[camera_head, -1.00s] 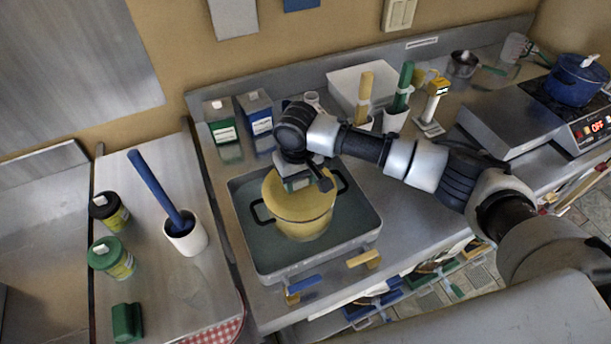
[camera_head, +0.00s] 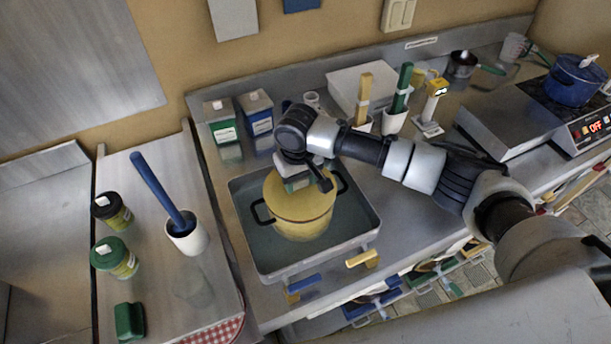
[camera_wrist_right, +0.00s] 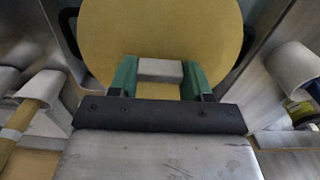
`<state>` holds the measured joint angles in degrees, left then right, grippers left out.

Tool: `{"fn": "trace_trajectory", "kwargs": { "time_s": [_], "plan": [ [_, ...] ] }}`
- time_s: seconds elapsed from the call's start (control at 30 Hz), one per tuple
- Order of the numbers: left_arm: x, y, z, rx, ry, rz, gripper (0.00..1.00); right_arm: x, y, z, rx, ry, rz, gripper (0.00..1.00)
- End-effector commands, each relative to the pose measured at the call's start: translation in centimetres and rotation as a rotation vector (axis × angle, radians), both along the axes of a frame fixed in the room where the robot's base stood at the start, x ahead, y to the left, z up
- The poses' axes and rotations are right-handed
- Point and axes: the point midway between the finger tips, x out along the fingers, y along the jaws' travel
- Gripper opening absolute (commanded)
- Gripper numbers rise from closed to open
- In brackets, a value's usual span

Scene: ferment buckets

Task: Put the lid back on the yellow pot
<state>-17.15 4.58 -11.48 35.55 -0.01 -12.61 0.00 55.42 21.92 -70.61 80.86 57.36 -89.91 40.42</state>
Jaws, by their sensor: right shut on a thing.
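The yellow pot (camera_head: 303,228) with black side handles stands in the grey metal tray (camera_head: 262,275). Its yellow lid (camera_head: 312,208) lies over the pot's mouth; the rims look close together, but I cannot tell whether the lid is fully seated. My right gripper (camera_head: 298,186) is above the lid, coming from the right. In the right wrist view, its green fingers (camera_wrist_right: 160,76) are shut on the grey knob (camera_wrist_right: 160,70) of the lid (camera_wrist_right: 160,30). The gripper hides part of the lid in the head view. My left gripper is not in view.
Two boxes, one green (camera_head: 223,128) and one blue (camera_head: 257,120), stand behind the tray. A white holder with a blue-handled tool (camera_head: 186,235) and lidded jars (camera_head: 115,260) are on the left counter. A blue pot (camera_head: 577,82) sits far right.

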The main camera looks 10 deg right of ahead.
Motion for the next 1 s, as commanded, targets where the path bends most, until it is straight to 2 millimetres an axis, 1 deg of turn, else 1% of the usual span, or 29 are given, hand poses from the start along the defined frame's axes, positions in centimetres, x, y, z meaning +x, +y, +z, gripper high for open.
{"fn": "trace_trajectory", "kwargs": {
  "time_s": [0.37,0.8,1.0],
  "plan": [
    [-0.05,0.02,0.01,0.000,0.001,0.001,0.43,0.01,0.02,0.02,0.000,0.000,0.000,0.23],
    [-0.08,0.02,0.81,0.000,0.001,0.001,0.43,-0.01,0.03,-0.18,0.000,0.000,0.000,0.23],
    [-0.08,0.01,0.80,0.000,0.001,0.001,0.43,0.01,0.02,-0.30,0.000,0.000,0.000,0.23]
  ]
}}
